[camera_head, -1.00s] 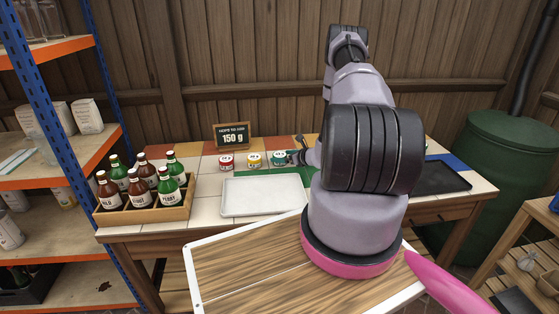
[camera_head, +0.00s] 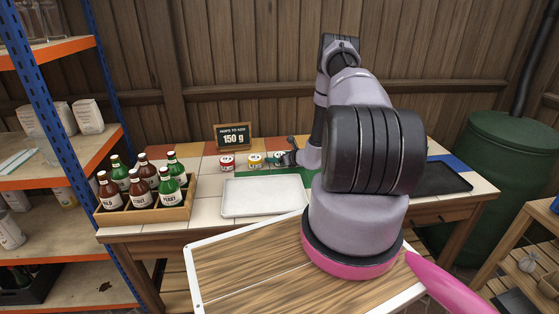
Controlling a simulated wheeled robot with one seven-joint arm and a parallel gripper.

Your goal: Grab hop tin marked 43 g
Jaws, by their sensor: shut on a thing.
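Three small hop tins stand in a row on the tiled table: a red-labelled tin (camera_head: 227,163), a yellow-labelled tin (camera_head: 255,161) and a green-labelled tin (camera_head: 278,159). The weights on their labels are too small to read. My gripper (camera_head: 284,157) is at the right end of the row, shut on the green-labelled tin and partly covering it. That tin appears to be still at table height. My arm hides the table to the right of it.
A white tray (camera_head: 264,197) lies in front of the tins. A black tray (camera_head: 443,177) lies at the right end. A shelf rack (camera_head: 60,171) is at far left.

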